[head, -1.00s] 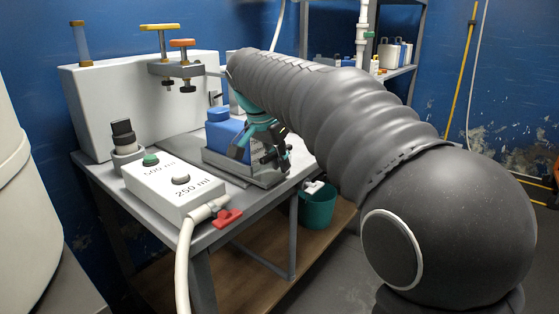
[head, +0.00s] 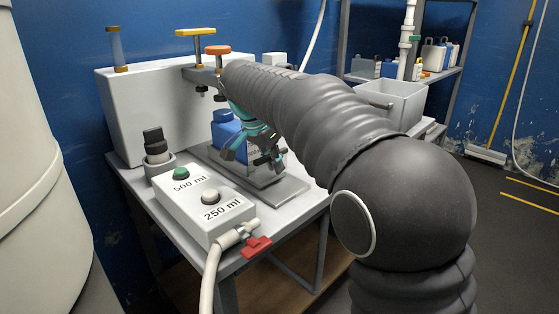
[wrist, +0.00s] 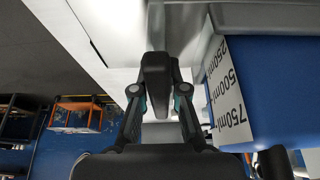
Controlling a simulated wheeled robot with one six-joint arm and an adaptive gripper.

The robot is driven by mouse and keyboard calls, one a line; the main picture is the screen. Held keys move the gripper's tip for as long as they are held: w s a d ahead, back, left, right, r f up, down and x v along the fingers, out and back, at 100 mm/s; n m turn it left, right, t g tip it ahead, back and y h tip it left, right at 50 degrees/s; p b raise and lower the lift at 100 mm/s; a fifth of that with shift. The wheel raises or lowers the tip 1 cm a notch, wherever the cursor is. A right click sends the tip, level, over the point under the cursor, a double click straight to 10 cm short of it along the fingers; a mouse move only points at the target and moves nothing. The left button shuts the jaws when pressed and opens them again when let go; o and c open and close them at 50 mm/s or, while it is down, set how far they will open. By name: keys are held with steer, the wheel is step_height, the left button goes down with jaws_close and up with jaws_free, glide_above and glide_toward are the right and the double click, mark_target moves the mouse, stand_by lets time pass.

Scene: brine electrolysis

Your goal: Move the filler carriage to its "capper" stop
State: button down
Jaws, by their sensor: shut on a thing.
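The filler carriage (head: 262,177) is a grey plate on a flat rail on the bench, carrying a blue container (head: 228,130). In the wrist view the blue container (wrist: 270,75) fills the right side, with a white label marked 250, 500 and 750 ml. My gripper (head: 262,152) reaches down in front of the container. In the wrist view my gripper (wrist: 157,105) is closed around a dark upright handle (wrist: 154,75) beside the container. The arm hides part of the carriage's far side. No "capper" marking is legible.
A white tank (head: 140,110) with yellow and orange valve handles stands behind the rail. A button box (head: 203,205) marked 500 ml and 250 ml, with a red-valved hose (head: 256,246), sits in front. Bare rail (head: 290,188) shows right of the carriage.

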steer(key=c, duration=1.2)
jaws_free()
steer(key=v, duration=1.2)
steer(key=shift+a, duration=0.1)
steer(key=s+d+f+n+y, duration=0.1)
steer(key=s+d+f+n, duration=0.1)
steer(key=s+d, duration=0.5)
steer(key=s+d+f+n+y, duration=0.1)
steer(key=s+d+f+n, duration=0.2)
steer(key=d, duration=0.6)
steer(key=s+d+f+n+t, duration=0.1)
steer(key=s+d+f, duration=0.2)
steer(key=s+f, duration=0.4)
steer(key=s+d+f+n+t+y, duration=0.1)
steer(key=s+d+f, duration=0.3)
steer(key=s+f, duration=0.4)
steer(key=s+n, duration=0.1)
steer(key=s, duration=0.1)
steer(key=shift+s+d+f+n, duration=0.15)
steer(key=shift+s+d+n, duration=0.05)
steer(key=shift+s+n, duration=0.15)
